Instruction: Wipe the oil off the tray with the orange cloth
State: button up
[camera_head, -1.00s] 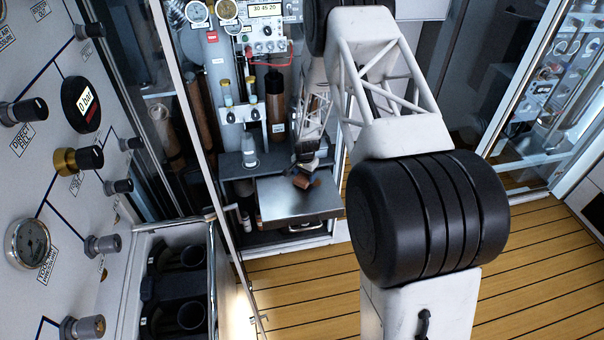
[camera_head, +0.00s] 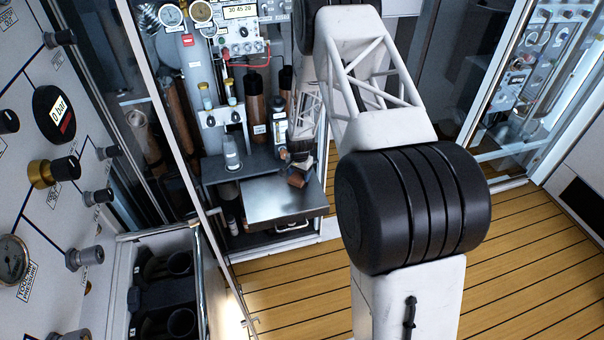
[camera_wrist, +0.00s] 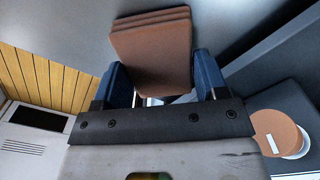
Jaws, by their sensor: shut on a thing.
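The orange cloth (camera_head: 297,178) is a folded, brownish-orange pad at the right back part of the metal tray (camera_head: 268,203). In the wrist view the cloth (camera_wrist: 152,52) shows as a stack of layers between two blue fingers. My gripper (camera_wrist: 160,85) is shut on it. In the head view my gripper (camera_head: 299,163) is small and partly hidden by my arm. The cloth is over or on the tray; I cannot tell whether it touches. I cannot make out oil on the tray's visible grey surface.
A dark shelf (camera_head: 214,171) with a grey bottle (camera_head: 231,152) adjoins the tray at the back left. Brown cylinders (camera_head: 255,115) stand behind. A glass door edge (camera_head: 190,180) runs along the left. Wooden floor (camera_head: 520,235) is open at right.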

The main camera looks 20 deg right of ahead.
aim_at(286, 182)
jog(key=shift+a, duration=0.45)
jog(key=shift+a+f, duration=0.1)
jog(key=shift+a, duration=2.4)
notch_tip(286, 182, up, 8)
